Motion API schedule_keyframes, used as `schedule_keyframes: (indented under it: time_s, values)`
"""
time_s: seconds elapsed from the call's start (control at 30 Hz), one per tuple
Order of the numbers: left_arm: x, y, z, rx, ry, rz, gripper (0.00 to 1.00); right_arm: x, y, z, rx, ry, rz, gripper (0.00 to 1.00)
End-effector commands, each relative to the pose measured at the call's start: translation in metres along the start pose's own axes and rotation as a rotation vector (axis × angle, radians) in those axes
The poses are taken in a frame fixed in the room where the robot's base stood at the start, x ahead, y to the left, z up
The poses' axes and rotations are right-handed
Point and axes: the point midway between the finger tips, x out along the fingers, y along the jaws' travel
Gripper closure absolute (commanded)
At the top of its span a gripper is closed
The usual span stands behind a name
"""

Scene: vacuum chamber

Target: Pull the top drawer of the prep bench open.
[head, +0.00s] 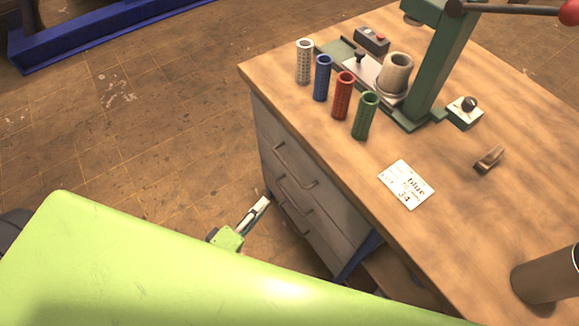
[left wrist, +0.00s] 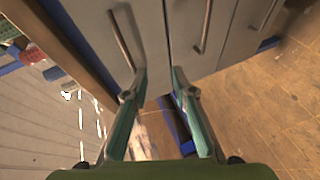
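The wooden-topped prep bench (head: 460,190) has a stack of grey drawers on its left side. The top drawer (head: 312,185) is closed, with a bar handle (head: 295,166). In the left wrist view the top drawer (left wrist: 88,25) lies beside the wooden edge, with its handle (left wrist: 121,40) running lengthwise. My left gripper (head: 266,202) is low beside the drawer fronts. In the left wrist view my left gripper (left wrist: 158,74) is open and empty, its left fingertip close to the near end of that handle. Contact cannot be told. My right gripper is not in view.
Lower drawers with handles (head: 295,194) sit beneath. White, blue (head: 322,78), red and green perforated cylinders, a green press (head: 432,70) and a card (head: 406,184) stand or lie on the bench. A blue bench leg (head: 360,256) is near the drawers.

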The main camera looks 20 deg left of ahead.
Motion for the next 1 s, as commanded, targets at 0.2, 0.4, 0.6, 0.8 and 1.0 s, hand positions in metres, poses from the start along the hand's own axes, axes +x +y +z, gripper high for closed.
schedule_keyframes:
  time_s: [0.2,0.4,0.6,0.8,1.0]
  values:
    - [-0.003,0.051,-0.005,-0.127,-0.003,0.108,0.75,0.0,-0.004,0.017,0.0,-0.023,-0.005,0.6]
    - [0.021,0.057,-0.006,-0.133,-0.002,0.115,0.75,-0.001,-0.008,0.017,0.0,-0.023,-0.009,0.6]
    - [0.062,0.06,-0.006,-0.131,-0.002,0.114,0.75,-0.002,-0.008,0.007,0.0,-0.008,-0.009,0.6]
    - [0.101,0.064,-0.005,-0.131,-0.004,0.112,0.75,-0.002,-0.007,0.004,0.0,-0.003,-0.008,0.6]
    - [0.124,0.066,-0.005,-0.131,-0.004,0.111,0.75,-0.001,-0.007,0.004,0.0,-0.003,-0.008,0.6]
